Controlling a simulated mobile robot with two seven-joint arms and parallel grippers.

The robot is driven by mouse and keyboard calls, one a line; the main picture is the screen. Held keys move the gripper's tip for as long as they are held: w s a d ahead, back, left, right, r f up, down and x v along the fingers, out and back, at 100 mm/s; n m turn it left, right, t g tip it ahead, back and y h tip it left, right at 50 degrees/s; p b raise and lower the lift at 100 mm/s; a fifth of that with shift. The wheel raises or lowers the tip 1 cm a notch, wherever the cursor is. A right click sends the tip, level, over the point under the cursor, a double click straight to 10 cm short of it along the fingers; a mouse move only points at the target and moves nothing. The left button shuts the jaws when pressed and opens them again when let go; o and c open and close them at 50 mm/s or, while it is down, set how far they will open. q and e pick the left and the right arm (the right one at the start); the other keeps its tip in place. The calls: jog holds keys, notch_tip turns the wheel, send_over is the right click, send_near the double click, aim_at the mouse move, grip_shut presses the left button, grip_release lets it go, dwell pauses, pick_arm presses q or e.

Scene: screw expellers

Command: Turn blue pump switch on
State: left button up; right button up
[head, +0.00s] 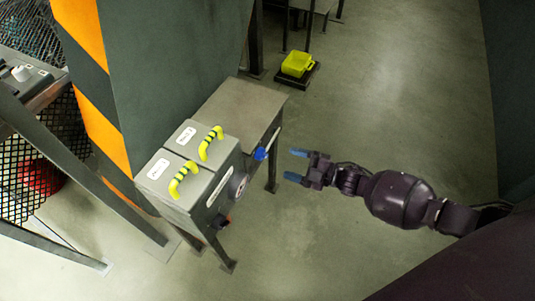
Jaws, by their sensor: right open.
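A grey box with two labelled lids and yellow-black handles (190,174) stands beside a striped pillar. A blue switch knob (260,153) on a short light rod sticks out at the right of the box, by the edge of the small metal table. My right gripper (295,165) is open and empty, its blue-tipped fingers pointing left toward the blue knob. A gap of floor shows between the fingers and the knob, so they look apart. A dark round dial and a small red part sit on the box's front side. My left gripper is not in view.
The metal table (243,103) stands behind the box, against the orange-black striped pillar (150,70). A yellow-green object (297,64) sits on a dark base on the floor. A mesh guard (40,165) stands at left. Floor to the right is open.

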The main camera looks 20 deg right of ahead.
aim_at(267, 156)
jog(key=b+x, duration=0.1)
jog(key=x, duration=0.5)
jog(key=shift+w+a+f, duration=0.2)
jog(key=shift+w+a, duration=0.05)
jog(key=shift+w+a+r, duration=0.1)
jog(key=shift+w+a, duration=0.35)
jog(key=shift+w, duration=0.05)
jog(key=c, duration=0.9)
